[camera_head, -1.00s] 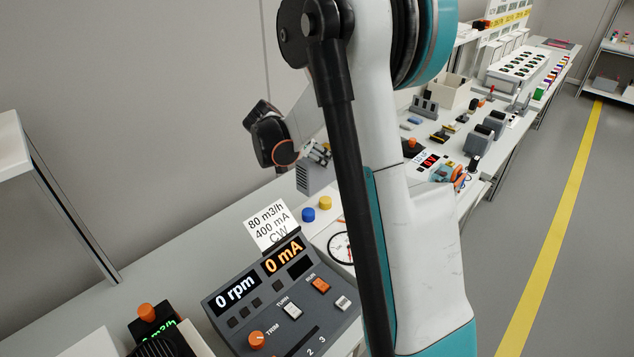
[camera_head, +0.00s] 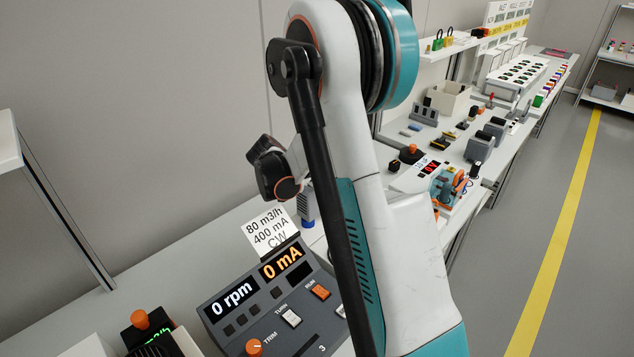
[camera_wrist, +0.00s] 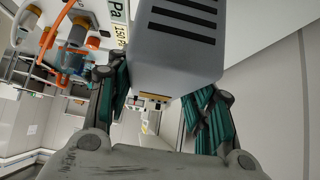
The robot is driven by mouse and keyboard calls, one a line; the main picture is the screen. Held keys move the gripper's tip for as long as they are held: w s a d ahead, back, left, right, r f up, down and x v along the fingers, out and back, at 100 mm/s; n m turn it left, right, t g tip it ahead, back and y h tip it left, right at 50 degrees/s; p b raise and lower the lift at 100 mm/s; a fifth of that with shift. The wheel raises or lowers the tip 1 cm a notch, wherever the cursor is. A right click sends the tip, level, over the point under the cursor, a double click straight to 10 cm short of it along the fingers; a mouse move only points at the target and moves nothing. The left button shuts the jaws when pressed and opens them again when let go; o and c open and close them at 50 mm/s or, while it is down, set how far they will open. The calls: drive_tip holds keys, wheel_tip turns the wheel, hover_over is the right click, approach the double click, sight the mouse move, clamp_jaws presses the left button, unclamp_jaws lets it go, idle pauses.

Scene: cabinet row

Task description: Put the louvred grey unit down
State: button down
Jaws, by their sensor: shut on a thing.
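The louvred grey unit (camera_wrist: 180,50) fills the upper middle of the wrist view, a grey box with dark slots across its face. My gripper (camera_wrist: 160,98) has its teal fingers on both sides of the unit and is shut on it. In the head view a small part of the unit (camera_head: 306,202) shows just left of my arm, above a blue knob (camera_head: 308,223). My gripper is mostly hidden there behind the arm. I cannot tell whether the unit touches the bench.
A grey control panel (camera_head: 265,300) reading 0 rpm and 0 mA stands in front, with a white label card (camera_head: 268,232) behind it. An orange and blue pump-like device (camera_head: 450,187) stands right of my arm; it also shows in the wrist view (camera_wrist: 72,50). A shelf (camera_head: 60,190) stands at left.

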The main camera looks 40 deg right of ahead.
drive_tip(key=shift+f+b, duration=0.35)
drive_tip(key=c, duration=0.8)
unclamp_jaws()
drive_tip(key=shift+o, duration=0.2)
drive_tip(key=shift+r+p, duration=0.4)
drive_tip(key=shift+p, duration=0.05)
drive_tip(key=s+a+r+n+t+y+p, duration=0.2)
drive_tip(key=s+a+r+n, duration=0.3)
drive_tip(key=a+r, duration=0.4)
drive_tip(key=s+a+r+n+t+y+p, duration=0.1)
drive_tip(key=s+a+r+n+y, duration=0.15)
drive_tip(key=s+a+r, duration=0.65)
drive_tip(key=s+a+f+n+t+y, duration=0.1)
drive_tip(key=s+a+n+t+y, duration=0.2)
drive_tip(key=s+a+n, duration=0.6)
drive_tip(key=shift+s+a+y, duration=0.75)
drive_tip(key=shift+s+a, duration=0.5)
drive_tip(key=shift+a, duration=0.25)
